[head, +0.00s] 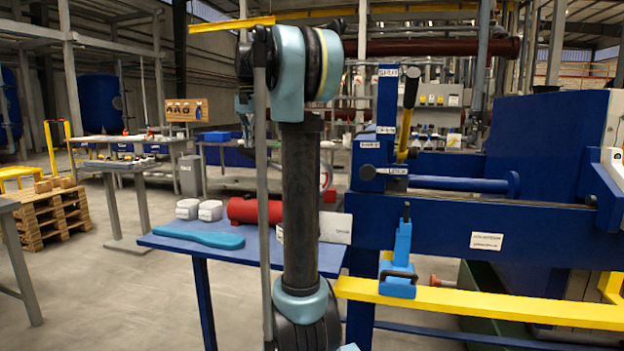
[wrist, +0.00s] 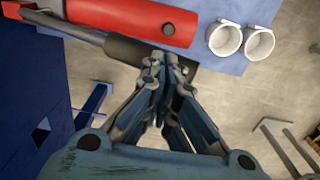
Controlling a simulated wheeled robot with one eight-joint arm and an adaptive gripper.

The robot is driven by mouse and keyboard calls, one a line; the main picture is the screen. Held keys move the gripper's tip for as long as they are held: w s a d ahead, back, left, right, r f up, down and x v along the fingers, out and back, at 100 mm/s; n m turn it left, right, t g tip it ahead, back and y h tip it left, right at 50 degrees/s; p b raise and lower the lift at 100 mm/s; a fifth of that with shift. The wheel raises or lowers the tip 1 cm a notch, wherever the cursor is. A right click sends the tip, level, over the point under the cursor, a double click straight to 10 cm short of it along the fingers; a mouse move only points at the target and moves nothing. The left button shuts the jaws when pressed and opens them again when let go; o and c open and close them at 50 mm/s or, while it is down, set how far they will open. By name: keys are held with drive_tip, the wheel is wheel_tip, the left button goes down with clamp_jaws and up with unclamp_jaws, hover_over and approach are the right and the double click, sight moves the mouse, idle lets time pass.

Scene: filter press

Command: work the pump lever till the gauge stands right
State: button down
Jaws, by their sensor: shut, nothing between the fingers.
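The red pump cylinder (wrist: 140,14) lies across the top of the wrist view. It also shows in the head view on the blue bench, left of my arm (head: 255,211). A grey lever rod (wrist: 68,27) with a dark grip (wrist: 128,48) runs beside the cylinder. My gripper (wrist: 165,60) is shut and empty, its fingertips over the dark grip; I cannot tell whether they touch it. In the head view my arm hides the gripper and lever. A round pale dial (head: 326,179), perhaps the gauge, is partly hidden behind my arm, its reading not legible.
Two white mugs (wrist: 225,39) stand near the cylinder. A blue flat tool (head: 200,235) lies on the blue bench (head: 165,243). The blue press frame (head: 455,235) and a yellow rail (head: 480,302) block the right.

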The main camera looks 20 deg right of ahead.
idle(1.9)
idle(1.9)
wheel_tip(320, 180, down, 10)
drive_tip(key=a, duration=0.1)
drive_tip(key=r, duration=0.6)
drive_tip(key=d+r, duration=0.1)
drive_tip(key=r, duration=0.3)
idle(0.5)
